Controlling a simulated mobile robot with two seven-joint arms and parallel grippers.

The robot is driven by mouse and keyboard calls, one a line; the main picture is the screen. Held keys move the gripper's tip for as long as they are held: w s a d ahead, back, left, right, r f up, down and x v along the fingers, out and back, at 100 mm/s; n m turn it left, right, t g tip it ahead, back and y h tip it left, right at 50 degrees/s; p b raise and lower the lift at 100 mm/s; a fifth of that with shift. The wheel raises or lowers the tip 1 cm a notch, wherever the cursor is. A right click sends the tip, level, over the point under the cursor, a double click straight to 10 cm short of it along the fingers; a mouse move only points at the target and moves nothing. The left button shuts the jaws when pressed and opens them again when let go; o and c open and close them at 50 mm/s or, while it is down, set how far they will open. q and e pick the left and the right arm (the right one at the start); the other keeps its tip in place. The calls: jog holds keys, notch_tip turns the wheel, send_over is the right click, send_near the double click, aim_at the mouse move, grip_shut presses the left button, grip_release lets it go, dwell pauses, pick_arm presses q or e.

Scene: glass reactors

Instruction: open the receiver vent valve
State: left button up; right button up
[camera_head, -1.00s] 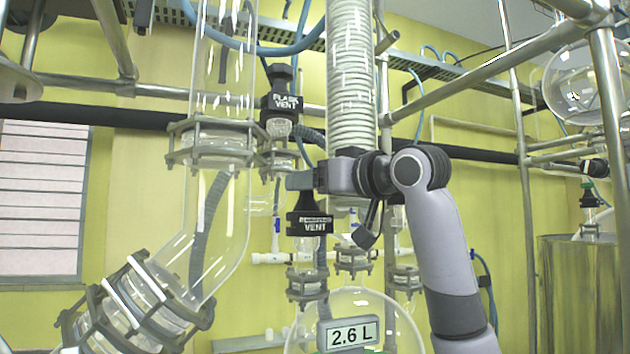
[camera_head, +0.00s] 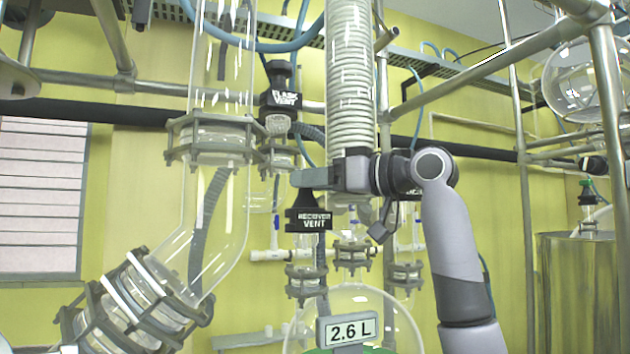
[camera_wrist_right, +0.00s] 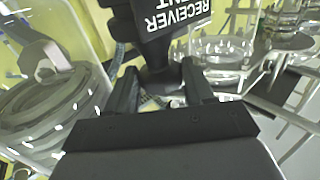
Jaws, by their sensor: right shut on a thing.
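The receiver vent valve (camera_head: 312,222) is a black handle with a white "RECEIVER VENT" label, above the glass receiver flask (camera_head: 385,302). My right gripper (camera_head: 307,180) reaches it from the right, at the top of the handle. In the right wrist view the label of the valve (camera_wrist_right: 172,18) appears upside down, and the two fingers of the gripper (camera_wrist_right: 160,84) are on either side of its black narrow part. The gripper is shut on the handle. The valve's inner opening cannot be made out. My left gripper is not in view.
The flask vent valve (camera_head: 281,92) stands just above and left. A ribbed white column (camera_head: 350,80) rises behind my gripper. A large glass tube (camera_head: 222,70) is at the left. A "2.6 L" sign (camera_head: 349,331) sits low in front. Metal rails cross behind.

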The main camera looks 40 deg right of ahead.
jog(key=o, duration=0.8)
jog(key=shift+c, duration=0.2)
